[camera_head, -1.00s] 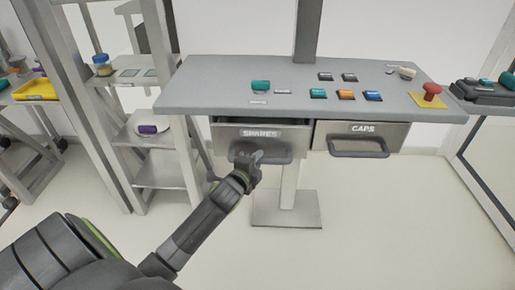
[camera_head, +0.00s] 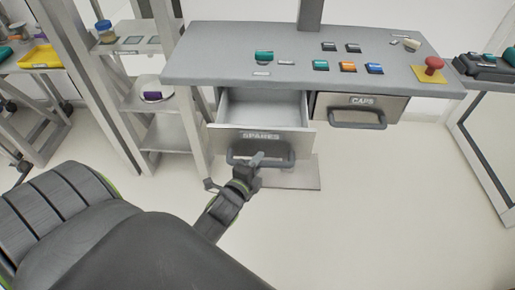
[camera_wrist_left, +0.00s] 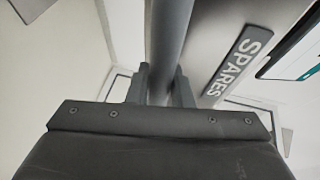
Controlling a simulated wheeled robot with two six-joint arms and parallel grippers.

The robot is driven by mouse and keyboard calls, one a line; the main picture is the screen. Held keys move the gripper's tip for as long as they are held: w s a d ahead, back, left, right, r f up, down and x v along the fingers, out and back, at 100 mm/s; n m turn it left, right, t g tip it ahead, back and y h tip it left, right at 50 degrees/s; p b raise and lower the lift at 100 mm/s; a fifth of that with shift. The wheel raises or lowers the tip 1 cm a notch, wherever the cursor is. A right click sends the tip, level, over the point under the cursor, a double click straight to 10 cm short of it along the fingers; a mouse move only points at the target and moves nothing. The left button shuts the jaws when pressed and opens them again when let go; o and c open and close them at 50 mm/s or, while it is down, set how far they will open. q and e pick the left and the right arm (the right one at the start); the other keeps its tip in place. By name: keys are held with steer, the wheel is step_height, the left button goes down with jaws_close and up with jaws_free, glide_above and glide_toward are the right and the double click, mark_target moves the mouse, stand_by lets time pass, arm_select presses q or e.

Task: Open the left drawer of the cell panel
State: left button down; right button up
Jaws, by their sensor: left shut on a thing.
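The left drawer (camera_head: 229,138), labelled SPARES, stands pulled out from under the panel (camera_head: 215,66), and its empty-looking pale interior shows from above. My left gripper (camera_head: 256,160) is shut on the drawer's dark bar handle (camera_head: 276,162). In the left wrist view the handle (camera_wrist_left: 171,40) runs between the two fingers (camera_wrist_left: 160,88), beside the SPARES label (camera_wrist_left: 237,62). The right drawer (camera_head: 391,105), labelled CAPS, is closed. My right gripper is not in view.
The panel top carries several coloured buttons, a red mushroom button (camera_head: 434,64) and small parts. A shelf rack (camera_head: 175,137) stands close to the left of the drawer. The floor (camera_head: 375,200) in front and to the right is clear.

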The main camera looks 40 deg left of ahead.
arm_select(q)
steer(key=c, duration=1.3)
jaws_free()
steer(key=p+v, duration=0.8)
steer(key=v, duration=0.9)
steer(key=shift+s, duration=0.2)
steer(key=shift+a+r, duration=0.1)
